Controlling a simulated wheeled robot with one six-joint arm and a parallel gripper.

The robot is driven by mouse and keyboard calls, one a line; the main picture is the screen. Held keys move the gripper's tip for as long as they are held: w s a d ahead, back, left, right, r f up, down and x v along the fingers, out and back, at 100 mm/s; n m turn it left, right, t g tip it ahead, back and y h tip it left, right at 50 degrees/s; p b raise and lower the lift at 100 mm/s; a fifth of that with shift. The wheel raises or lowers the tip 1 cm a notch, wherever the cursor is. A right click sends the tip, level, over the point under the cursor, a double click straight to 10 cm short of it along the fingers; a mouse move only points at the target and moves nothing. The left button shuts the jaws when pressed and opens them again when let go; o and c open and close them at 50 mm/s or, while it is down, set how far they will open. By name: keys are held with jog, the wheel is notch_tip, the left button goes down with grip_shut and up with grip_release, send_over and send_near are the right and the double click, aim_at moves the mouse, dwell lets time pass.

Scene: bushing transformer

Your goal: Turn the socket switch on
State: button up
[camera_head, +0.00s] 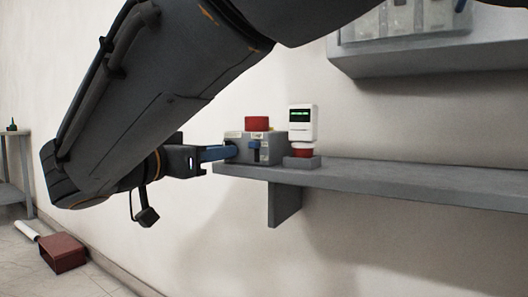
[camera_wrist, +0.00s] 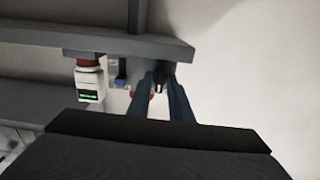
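A grey box (camera_head: 268,149) with a red block on top and a blue lever on its front stands at the left end of the wall shelf. I take it to be the socket. In the wrist view the box (camera_wrist: 112,71) shows upside down, partly hidden by a finger. My gripper (camera_head: 228,152) reaches the box's left side with its blue fingers. In the wrist view the fingers of my gripper (camera_wrist: 161,80) stand apart, one on each side of a dark knob-like part (camera_wrist: 160,76). I cannot tell whether they touch it.
A white device with a green display (camera_head: 302,123) stands on a red and grey base just right of the box. The grey shelf (camera_head: 400,183) runs right. A grey wall cabinet (camera_head: 420,55) hangs above. A red box (camera_head: 63,253) lies on the floor at left.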

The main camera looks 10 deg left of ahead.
jog(key=p+v, duration=0.2)
jog(key=v, duration=0.5)
jog(key=shift+s+a, duration=0.15)
jog(key=shift+s, duration=0.2)
jog(key=s+d+f+n+g, duration=0.25)
jog(key=d+f+g, duration=0.25)
jog(key=d+f, duration=0.4)
jog(key=s+d+f+n+g, duration=0.2)
jog(key=d+f+n+g, duration=0.25)
jog(key=d+f, duration=0.45)
jog(key=s+d+f+n+g+y, duration=0.2)
jog(key=s+f+n+g+y, duration=0.2)
jog(key=s+f+g+y, duration=0.6)
jog(key=s+d+r+m+t+h+p, duration=0.1)
jog(key=d+r+m+p, duration=0.2)
jog(key=d+r+p, duration=0.7)
jog(key=s+d+r+m+t+h+p, duration=0.2)
jog(key=d+r+p, duration=0.8)
jog(key=r+p, duration=0.7)
jog(key=m+p, duration=0.1)
jog(key=p, duration=0.9)
jog(key=shift+s+d, duration=0.15)
jog(key=shift+d, duration=0.25)
